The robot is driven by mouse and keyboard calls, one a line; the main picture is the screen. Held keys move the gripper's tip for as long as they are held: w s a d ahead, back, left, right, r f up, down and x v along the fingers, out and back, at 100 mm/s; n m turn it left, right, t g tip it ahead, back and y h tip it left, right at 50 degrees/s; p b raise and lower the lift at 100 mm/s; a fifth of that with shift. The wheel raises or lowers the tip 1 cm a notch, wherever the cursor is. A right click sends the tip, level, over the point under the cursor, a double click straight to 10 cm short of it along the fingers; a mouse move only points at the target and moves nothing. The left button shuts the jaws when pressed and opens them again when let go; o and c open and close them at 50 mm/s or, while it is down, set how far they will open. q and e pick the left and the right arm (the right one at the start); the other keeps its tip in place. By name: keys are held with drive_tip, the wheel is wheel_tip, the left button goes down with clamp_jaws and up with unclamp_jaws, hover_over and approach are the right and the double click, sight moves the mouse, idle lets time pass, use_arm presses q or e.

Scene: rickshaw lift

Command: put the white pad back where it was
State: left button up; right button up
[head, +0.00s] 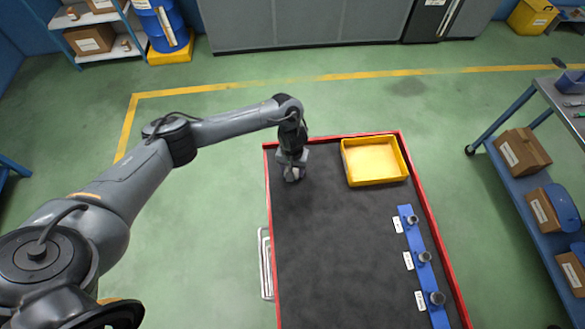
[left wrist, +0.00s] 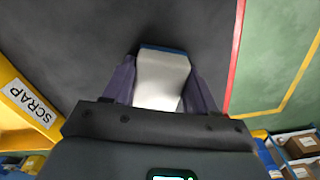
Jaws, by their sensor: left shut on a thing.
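My left gripper (head: 293,174) is over the far left corner of the dark-topped cart (head: 330,240). In the left wrist view, the left gripper (left wrist: 161,82) is shut on the white pad (left wrist: 158,88), with one finger on each side. The pad has a blue edge at its far end. In the head view only a small pale part of it shows below the gripper. I cannot tell whether it touches the cart top. My right gripper is in neither view.
A yellow tray (head: 347,172) stands at the cart's far right; its wall reads SCRAP in the left wrist view (left wrist: 30,102). A blue strip (head: 415,240) with 3 dark knobs and white labels runs along the right edge. The cart's red rim (head: 330,139) is raised. The middle is clear.

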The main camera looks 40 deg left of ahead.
use_arm(q)
drive_tip(key=shift+f, duration=0.15)
drive_tip(key=o, duration=1.1)
